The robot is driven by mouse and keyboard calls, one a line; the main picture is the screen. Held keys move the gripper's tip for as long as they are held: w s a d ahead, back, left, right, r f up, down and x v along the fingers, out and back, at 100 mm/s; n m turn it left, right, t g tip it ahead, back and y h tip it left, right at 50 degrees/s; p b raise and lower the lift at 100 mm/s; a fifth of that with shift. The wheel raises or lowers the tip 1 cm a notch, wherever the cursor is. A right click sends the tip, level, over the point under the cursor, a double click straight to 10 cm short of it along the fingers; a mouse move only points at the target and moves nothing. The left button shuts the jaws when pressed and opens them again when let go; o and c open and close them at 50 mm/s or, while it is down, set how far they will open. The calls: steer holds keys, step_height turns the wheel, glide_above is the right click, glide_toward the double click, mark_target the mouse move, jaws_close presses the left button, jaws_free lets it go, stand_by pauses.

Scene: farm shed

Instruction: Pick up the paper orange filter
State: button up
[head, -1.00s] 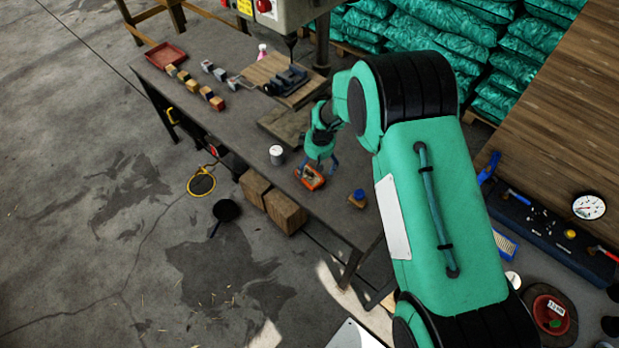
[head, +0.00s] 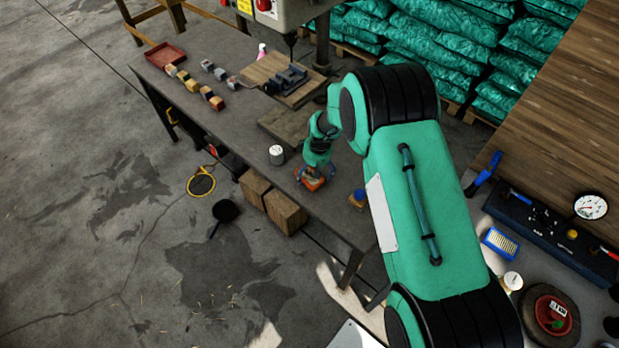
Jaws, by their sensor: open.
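The orange filter (head: 313,182) lies on the dark workbench (head: 232,120) near its front edge. It is orange with a paler top that is partly covered by my gripper. My gripper (head: 314,172) is right over the filter, pointing down, with its blue fingers spread at the filter's sides. The fingers are open; whether they touch the filter I cannot tell.
A grey-white can (head: 276,155) stands left of the filter and a small blue-topped item (head: 358,197) stands to its right. Small blocks (head: 191,84), a red tray (head: 165,55) and a vise (head: 287,80) are farther back.

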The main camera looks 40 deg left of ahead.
steer(key=shift+f, duration=0.1)
stand_by(0.5)
steer(key=c, duration=1.3)
